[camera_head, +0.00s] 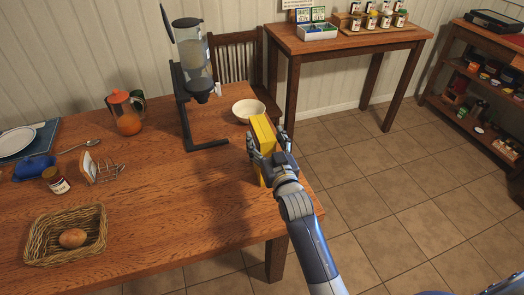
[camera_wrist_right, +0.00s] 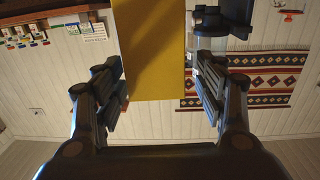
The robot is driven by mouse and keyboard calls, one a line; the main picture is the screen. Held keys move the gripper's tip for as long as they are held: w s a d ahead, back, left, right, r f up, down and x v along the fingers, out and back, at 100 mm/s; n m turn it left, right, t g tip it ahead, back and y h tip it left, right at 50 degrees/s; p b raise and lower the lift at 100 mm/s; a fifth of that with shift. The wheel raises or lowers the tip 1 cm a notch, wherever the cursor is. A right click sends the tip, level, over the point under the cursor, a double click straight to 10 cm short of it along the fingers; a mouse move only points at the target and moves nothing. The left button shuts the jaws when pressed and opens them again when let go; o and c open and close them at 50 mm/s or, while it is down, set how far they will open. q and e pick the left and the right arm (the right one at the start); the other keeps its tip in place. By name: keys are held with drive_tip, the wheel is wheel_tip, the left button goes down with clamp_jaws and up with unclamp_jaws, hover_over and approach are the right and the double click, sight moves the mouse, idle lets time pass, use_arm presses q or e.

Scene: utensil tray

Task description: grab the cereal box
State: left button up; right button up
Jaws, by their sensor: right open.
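The yellow cereal box (camera_head: 262,132) stands upright near the right end of the wooden table, just in front of a white bowl. My right gripper (camera_head: 267,147) is at the box, with one finger on each side of it, and hides part of it. In the right wrist view the box (camera_wrist_right: 155,48) shows as a plain yellow face between the two fingers of the right gripper (camera_wrist_right: 158,80). The jaws are open; I cannot tell whether either finger touches the box. My left gripper is not in view.
The white bowl (camera_head: 249,110) is right behind the box, and a cereal dispenser (camera_head: 192,75) stands to the left. A wicker basket (camera_head: 65,236), jar (camera_head: 56,180), toast rack (camera_head: 103,170) and pitcher (camera_head: 127,115) are farther left. The table's front middle is clear.

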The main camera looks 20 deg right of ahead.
sight(262, 127)
drive_tip(key=w, duration=0.2)
drive_tip(key=w+p, duration=0.1)
drive_tip(key=w, duration=0.2)
drive_tip(key=shift+d, duration=0.2)
drive_tip(key=shift+s+r, duration=0.1)
clamp_jaws()
